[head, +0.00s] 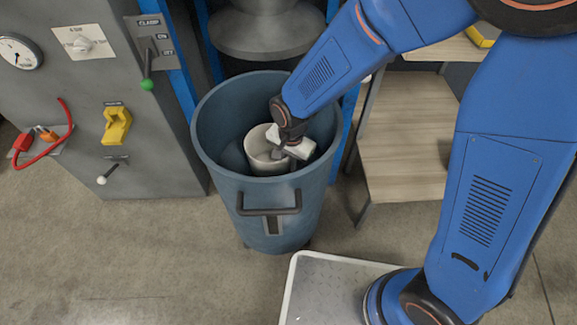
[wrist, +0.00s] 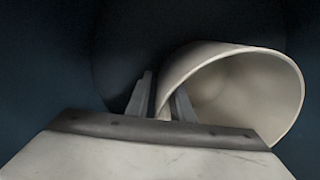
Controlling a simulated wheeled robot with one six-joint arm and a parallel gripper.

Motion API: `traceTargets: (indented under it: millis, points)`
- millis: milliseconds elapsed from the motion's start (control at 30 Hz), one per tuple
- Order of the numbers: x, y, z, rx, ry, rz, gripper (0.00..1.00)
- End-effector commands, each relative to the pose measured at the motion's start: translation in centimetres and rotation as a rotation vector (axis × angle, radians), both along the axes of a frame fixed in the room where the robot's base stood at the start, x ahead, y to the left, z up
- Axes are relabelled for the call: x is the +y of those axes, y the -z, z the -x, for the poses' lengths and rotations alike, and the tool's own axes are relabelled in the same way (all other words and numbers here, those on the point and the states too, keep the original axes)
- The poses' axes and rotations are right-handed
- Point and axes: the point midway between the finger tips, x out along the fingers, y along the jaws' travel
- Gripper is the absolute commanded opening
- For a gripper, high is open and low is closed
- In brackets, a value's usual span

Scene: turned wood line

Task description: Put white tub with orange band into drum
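The tub (head: 262,152) is a pale, open-topped cylinder inside the blue-grey drum (head: 238,188), below the drum's rim. No orange band shows on the part I can see. My gripper (head: 280,153) reaches down into the drum at the tub's right side. In the wrist view, the wall of the tub (wrist: 245,90) passes between the two fingers of my gripper (wrist: 164,100), which look shut on it. The tub's open mouth faces the camera there, and its inside looks empty. The tub's base is hidden, so I cannot tell whether it touches the drum's floor.
A grey control panel (head: 90,110) with levers and a gauge stands left of the drum. A machine with a grey conical hopper (head: 268,38) is behind it. A wooden shelf unit (head: 405,140) stands to the right.

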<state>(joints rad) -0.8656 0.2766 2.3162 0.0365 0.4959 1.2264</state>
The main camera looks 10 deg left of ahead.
Motion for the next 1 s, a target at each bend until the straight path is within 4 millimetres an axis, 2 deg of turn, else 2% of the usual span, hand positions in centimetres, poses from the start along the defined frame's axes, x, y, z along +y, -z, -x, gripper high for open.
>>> traceTargets:
  millis: [167, 600, 800, 1000]
  points:
    - [0.0, -1.9, 0.0, -0.002, 0.0, -0.003, 0.21]
    - [-0.5, -9.7, 0.2, -0.002, 0.0, -0.002, 0.21]
    - [-0.6, -11.6, 0.2, -0.002, 0.0, -0.001, 0.21]
    - [-0.6, -12.0, 0.3, 0.0, 0.0, 0.0, 0.21]
